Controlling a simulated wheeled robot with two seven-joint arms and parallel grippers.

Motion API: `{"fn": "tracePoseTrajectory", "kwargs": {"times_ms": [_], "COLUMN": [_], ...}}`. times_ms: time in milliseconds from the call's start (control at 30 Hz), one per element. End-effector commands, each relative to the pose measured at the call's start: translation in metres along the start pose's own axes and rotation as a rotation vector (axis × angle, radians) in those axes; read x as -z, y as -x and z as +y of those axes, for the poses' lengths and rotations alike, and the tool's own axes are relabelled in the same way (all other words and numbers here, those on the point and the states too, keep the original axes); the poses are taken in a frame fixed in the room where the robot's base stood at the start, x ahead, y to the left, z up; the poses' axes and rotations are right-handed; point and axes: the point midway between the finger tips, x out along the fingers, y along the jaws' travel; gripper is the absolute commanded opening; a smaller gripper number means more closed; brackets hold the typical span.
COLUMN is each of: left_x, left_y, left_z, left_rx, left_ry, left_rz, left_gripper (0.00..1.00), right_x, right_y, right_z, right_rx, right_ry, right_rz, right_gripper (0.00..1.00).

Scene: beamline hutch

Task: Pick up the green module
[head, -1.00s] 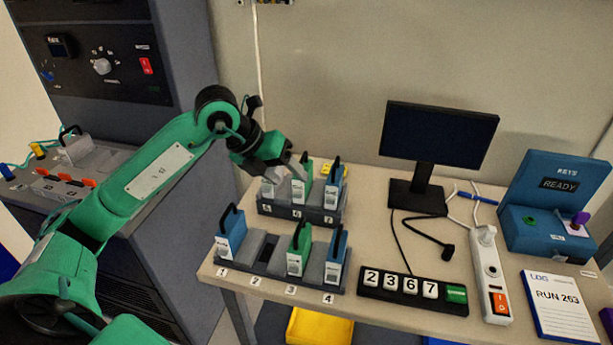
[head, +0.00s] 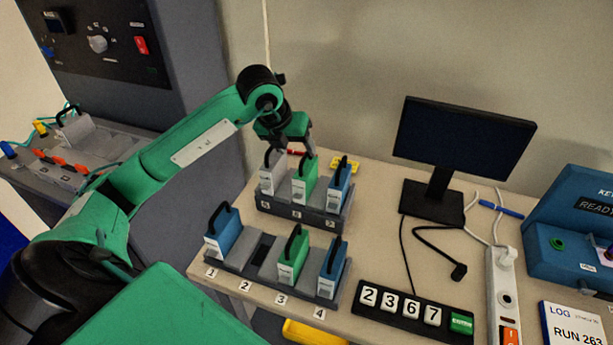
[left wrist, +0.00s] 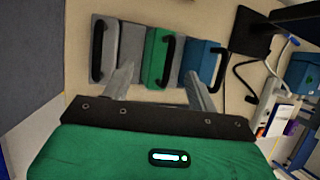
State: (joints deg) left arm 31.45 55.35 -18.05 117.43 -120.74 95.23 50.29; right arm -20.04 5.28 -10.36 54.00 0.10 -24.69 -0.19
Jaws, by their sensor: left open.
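A green module (head: 303,186) with a black handle stands upright in the middle of the back rack (head: 313,216), between a grey module (head: 270,174) and a blue module (head: 338,188). A second green module (head: 293,256) stands in the front rack (head: 262,268), at label 3. My left gripper (head: 290,148) is open and empty, above and behind the back rack. In the left wrist view, the back-rack green module (left wrist: 156,55) lies ahead between the two spread fingers (left wrist: 160,80), apart from them. My right gripper is not in view.
A blue module (head: 224,232) stands at label 1 in the front rack, and another (head: 333,268) at label 4; slot 2 is empty. A monitor (head: 460,140), a number block (head: 412,308) and a power strip (head: 503,290) are to the right. The wall is close behind.

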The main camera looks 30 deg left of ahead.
Motion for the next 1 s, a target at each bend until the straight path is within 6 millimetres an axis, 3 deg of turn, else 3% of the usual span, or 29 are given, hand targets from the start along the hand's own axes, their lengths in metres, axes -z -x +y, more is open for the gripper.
{"fn": "tracePoseTrajectory", "kwargs": {"times_ms": [233,500,800,1000], "left_x": [0.001,0.0,0.001,0.0], "left_y": [-0.018,-0.056,-0.064,-0.063], "left_z": [-0.001,-0.003,-0.003,-0.003], "left_rx": [0.001,0.001,0.0,0.0], "left_ry": [0.0,0.0,-0.002,-0.001], "left_rz": [0.003,0.001,0.0,0.0], "left_gripper": [0.59,0.59,0.59,0.22], "right_x": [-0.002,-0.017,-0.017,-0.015], "right_y": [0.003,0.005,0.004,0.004], "right_z": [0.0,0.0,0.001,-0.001], "right_rx": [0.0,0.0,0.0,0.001], "right_ry": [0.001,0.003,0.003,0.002], "right_rz": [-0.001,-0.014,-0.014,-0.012], "right_gripper": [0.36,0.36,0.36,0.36]}}
